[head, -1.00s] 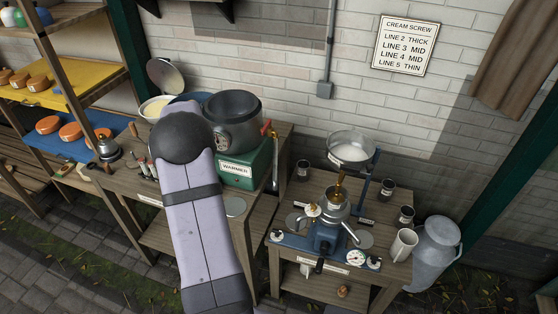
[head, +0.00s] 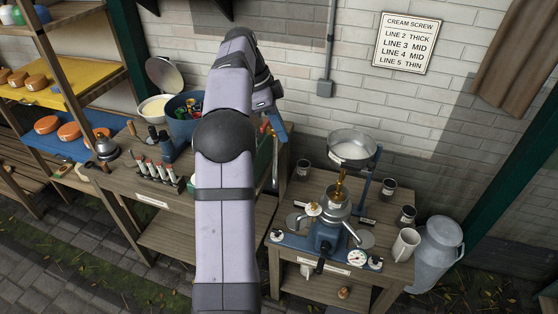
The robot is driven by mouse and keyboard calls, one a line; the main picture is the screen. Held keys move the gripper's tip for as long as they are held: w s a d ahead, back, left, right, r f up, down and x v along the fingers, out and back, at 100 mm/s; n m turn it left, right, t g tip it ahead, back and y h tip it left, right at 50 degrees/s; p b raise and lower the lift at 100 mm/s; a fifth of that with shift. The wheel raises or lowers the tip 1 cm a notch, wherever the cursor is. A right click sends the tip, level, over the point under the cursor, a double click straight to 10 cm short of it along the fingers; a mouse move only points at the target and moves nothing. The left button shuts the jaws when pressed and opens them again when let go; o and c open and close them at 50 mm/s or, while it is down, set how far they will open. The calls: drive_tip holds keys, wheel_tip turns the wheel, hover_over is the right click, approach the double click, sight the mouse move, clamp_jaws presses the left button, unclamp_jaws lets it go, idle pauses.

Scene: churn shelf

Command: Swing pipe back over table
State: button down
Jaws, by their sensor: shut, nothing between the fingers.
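A thin grey pipe (head: 275,165) hangs upright at the right edge of the left wooden table (head: 200,203), beside the gap to the right-hand table (head: 382,278). Small red and brass parts (head: 264,127) show near its top.
A blue cream separator (head: 325,232) with a steel bowl (head: 352,150) stands on the right-hand table, with several cups around it. A milk can (head: 436,255) stands at right. A tube rack (head: 158,174) and a blue tub (head: 183,122) are on the left table.

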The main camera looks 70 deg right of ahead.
sight(276, 166)
wheel_tip(276, 166, down, 10)
drive_tip(key=p, duration=0.4)
drive_tip(key=shift+w+f+p, duration=0.2)
drive_tip(key=shift+w+p, duration=0.05)
drive_tip(key=shift+p, duration=0.1)
drive_tip(key=shift+a, duration=0.1)
idle(0.4)
drive_tip(key=shift+w+a+m+y, duration=0.25)
drive_tip(key=shift+w+m+y, duration=0.15)
drive_tip(key=shift+w+m, duration=0.65)
drive_tip(key=w+p, duration=0.4)
drive_tip(key=w, duration=0.5)
drive_tip(key=shift+w+d+m, duration=0.2)
drive_tip(key=shift+w+m, duration=0.05)
drive_tip(key=shift+m, duration=0.2)
